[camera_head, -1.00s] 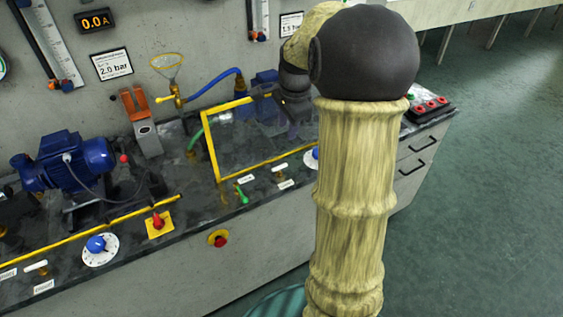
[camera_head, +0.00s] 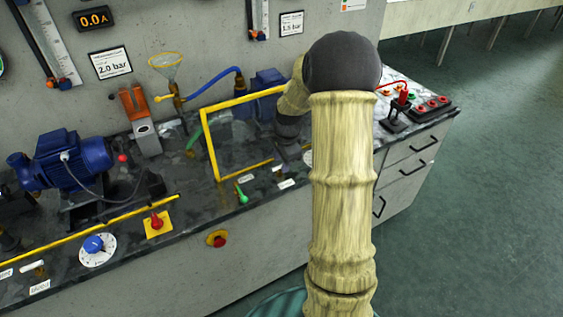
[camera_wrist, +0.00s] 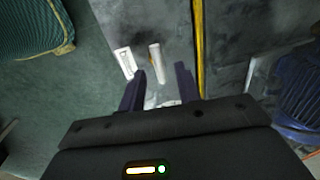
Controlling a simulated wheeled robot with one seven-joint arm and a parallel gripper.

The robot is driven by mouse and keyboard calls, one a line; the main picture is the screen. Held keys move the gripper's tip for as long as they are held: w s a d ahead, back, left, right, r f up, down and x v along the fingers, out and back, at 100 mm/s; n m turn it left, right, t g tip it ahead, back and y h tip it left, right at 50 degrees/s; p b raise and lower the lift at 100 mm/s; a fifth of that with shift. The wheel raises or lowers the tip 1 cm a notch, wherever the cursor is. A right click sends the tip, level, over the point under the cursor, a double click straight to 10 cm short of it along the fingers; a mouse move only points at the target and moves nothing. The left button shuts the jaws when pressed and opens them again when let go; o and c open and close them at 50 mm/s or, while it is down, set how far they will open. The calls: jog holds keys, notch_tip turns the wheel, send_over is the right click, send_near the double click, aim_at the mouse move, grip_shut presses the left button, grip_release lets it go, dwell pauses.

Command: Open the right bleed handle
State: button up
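A white bleed handle (camera_wrist: 156,58) with a white label (camera_wrist: 125,62) beside it shows in the wrist view, ahead of my gripper (camera_wrist: 160,74). The gripper's two dark fingers are apart, with nothing held. The handle's near end appears between the fingertips; whether they are level with it in depth I cannot tell. In the head view a white label (camera_head: 288,183) lies on the bench front, but my arm and gripper largely hide the handle there. A green handle (camera_head: 242,195) stands further left beside another label (camera_head: 246,179).
A yellow frame (camera_head: 209,150) rises from the bench just left of my gripper; a yellow bar (camera_wrist: 199,55) shows right of the fingers. A blue motor (camera_wrist: 302,95) is at right in the wrist view. The floor is clear.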

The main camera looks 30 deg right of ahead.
jog(key=shift+w+f, duration=0.1)
jog(key=shift+f, duration=0.3)
grip_shut()
